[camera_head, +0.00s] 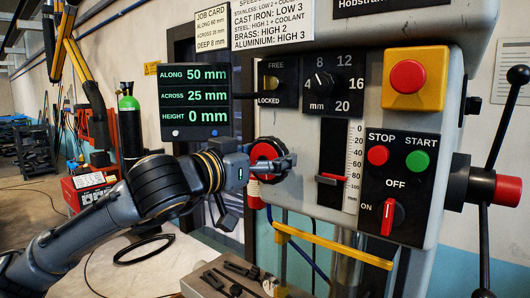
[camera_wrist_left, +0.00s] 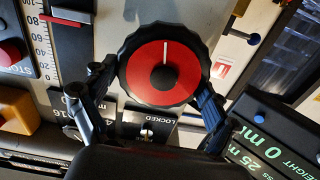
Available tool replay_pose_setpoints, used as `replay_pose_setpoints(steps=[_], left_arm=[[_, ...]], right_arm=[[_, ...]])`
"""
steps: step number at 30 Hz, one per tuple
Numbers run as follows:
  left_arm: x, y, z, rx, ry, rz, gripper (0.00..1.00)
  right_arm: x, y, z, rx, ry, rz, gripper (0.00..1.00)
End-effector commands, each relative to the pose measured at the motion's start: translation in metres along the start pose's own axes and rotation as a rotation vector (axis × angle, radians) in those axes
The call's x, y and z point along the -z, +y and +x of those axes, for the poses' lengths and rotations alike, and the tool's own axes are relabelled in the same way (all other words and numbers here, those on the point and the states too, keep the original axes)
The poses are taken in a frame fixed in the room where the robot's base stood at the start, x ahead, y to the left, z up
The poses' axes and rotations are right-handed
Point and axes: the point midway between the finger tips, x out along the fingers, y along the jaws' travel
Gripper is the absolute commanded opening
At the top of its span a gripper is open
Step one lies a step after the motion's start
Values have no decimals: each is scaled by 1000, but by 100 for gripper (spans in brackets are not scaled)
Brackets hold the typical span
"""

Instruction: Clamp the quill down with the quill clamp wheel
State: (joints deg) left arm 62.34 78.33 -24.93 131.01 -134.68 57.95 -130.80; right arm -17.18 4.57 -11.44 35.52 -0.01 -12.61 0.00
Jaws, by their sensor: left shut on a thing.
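The quill clamp wheel, a black knurled wheel with a red face (camera_head: 264,152), sits on the front left of the machine head. It shows large in the left wrist view (camera_wrist_left: 150,72), with a white line on its face running from the hub toward the picture's top. My left gripper (camera_head: 284,164) is shut on it, one finger on each side of the rim. Above the wheel a plate (camera_head: 270,84) reads FREE at the top, dim, and LOCKED at the bottom, bright. The red quill depth pointer (camera_head: 333,179) is at the lower part of its scale. My right gripper is not in view.
A display (camera_head: 194,102) reads along 50, across 25, height 0 mm. The switch panel (camera_head: 398,175) and a yellow-housed red button (camera_head: 408,77) are right of the scale. A black-and-red feed handle (camera_head: 487,186) sticks out at far right. A vise (camera_head: 232,282) lies below.

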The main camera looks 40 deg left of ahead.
Motion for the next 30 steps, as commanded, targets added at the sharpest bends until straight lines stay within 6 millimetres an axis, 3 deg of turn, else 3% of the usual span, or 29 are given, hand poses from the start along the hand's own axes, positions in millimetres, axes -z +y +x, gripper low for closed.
replay_pose_setpoints(steps=[12, 29, 30], left_arm=[[-3, 2, 0, -1, -7, 188, 56], [-4, 3, 0, -1, -8, 214, 56], [-4, 3, 1, -1, -8, 214, 95]], right_arm=[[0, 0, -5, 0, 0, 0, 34], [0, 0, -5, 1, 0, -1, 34], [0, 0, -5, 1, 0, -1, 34]])
